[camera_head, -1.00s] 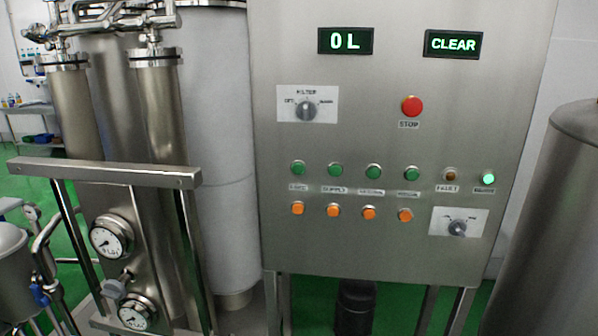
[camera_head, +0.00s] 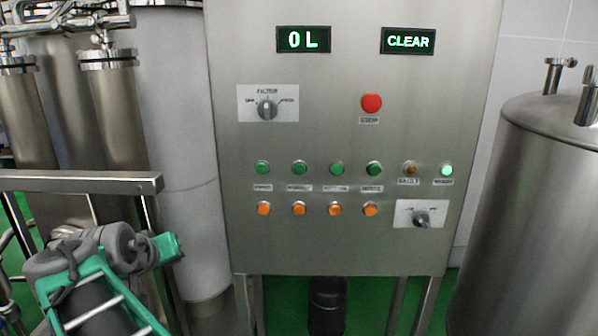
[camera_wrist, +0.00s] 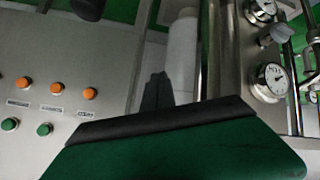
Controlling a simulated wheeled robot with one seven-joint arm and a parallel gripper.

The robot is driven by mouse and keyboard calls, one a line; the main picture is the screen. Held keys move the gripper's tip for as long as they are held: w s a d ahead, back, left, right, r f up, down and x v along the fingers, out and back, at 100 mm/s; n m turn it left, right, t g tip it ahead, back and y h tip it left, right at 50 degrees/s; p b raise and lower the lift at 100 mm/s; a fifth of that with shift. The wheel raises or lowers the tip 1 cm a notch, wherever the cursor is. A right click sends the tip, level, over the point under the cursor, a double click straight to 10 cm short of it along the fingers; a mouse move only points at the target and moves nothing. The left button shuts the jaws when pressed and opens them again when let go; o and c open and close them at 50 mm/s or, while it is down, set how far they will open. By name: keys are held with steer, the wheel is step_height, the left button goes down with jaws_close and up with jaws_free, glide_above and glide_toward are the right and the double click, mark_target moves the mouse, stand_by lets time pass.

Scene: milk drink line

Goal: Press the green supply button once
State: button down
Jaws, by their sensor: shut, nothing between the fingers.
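The green supply button (camera_head: 300,168) is second from the left in the row of green buttons on the steel panel. Its label is blurred now but read SUPPLY a second ago. In the wrist view, which is upside down, the green button (camera_wrist: 44,129) second from the panel's edge seems to be the same one. My gripper (camera_wrist: 155,88) shows there as dark fingers, shut and empty, pointing past the panel's edge, apart from the buttons. In the head view my arm is at the lower left; the fingertips cannot be made out.
Orange buttons (camera_head: 299,208) sit under the green ones. A red stop button (camera_head: 371,102), a filter knob (camera_head: 267,109) and a lower knob (camera_head: 421,219) share the panel. The displays read 0 L (camera_head: 303,40) and CLEAR (camera_head: 408,41). A railing (camera_head: 80,182) and steel tank (camera_head: 530,200) flank the panel.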

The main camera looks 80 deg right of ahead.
mark_target(299, 169)
steer(key=s+d+r+m+g+h, duration=0.1)
steer(key=s+d+r+m+g, duration=0.2)
steer(key=s, duration=0.5)
steer(key=s+d+r+m+g+h, duration=0.1)
steer(key=s+d+r+m+g, duration=0.1)
steer(key=s+d+r+g, duration=0.2)
steer(key=s+d+r+m+g+h, duration=0.1)
steer(key=s+d+r+m+g, duration=0.2)
steer(key=s, duration=0.8)
steer(key=d+r, duration=0.2)
steer(key=d, duration=0.1)
steer(key=shift+s+d+r+m, duration=0.2)
steer(key=shift+s+r+m, duration=0.1)
steer(key=shift+s+r, duration=0.05)
steer(key=d+p, duration=0.1)
steer(key=d, duration=0.2)
steer(key=w+d+p, duration=0.1)
steer(key=d, duration=0.1)
steer(key=w+d+p, duration=0.1)
steer(key=d, duration=0.2)
steer(key=shift+d+p, duration=0.3)
steer(key=shift+w+d, duration=0.15)
steer(key=shift+d, duration=0.25)
